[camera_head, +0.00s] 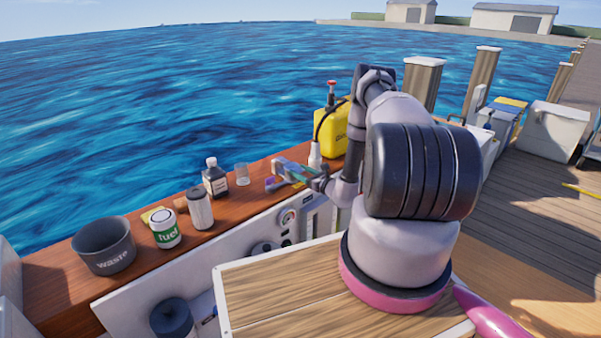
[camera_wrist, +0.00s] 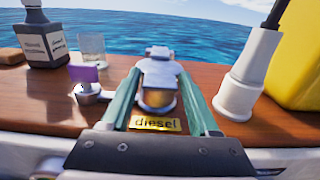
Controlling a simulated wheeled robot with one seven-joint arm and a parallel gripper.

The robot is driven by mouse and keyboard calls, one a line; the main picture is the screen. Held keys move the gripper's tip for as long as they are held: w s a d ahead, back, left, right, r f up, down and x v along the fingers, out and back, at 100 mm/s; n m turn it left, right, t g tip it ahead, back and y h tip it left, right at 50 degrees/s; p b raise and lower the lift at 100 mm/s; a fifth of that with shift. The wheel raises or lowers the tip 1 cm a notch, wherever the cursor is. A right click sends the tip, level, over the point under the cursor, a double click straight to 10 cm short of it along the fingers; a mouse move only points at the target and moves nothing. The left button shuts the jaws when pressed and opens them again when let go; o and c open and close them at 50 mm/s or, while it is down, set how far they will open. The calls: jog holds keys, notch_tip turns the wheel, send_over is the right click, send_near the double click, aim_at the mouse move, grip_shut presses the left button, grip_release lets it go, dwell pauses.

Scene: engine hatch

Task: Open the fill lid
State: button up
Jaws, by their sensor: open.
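The silver metal fill lid (camera_wrist: 158,68) stands on the wooden ledge in the wrist view, above a yellow plate marked "diesel" (camera_wrist: 157,124). A brass-coloured part (camera_wrist: 157,98) shows at its lower front. My gripper (camera_wrist: 158,88) is open, with its two green fingers on either side of the lid. I cannot tell whether they touch it. In the head view my gripper (camera_head: 284,174) reaches over the ledge, and the lid is hard to make out there. A smaller metal fitting (camera_wrist: 91,94) with a purple tag (camera_wrist: 83,74) is to the left.
A white nozzle (camera_wrist: 240,88) and a yellow can (camera_head: 334,133) stand right of the lid. A dark bottle (camera_head: 215,178), a glass (camera_head: 241,174), a grey can (camera_head: 200,210), a fuel tin (camera_head: 164,229) and a waste bucket (camera_head: 104,246) line the ledge leftward.

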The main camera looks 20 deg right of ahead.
grip_shut()
jog(key=shift+r, duration=0.1)
jog(key=shift+w+r, duration=0.1)
jog(key=shift+r, duration=0.05)
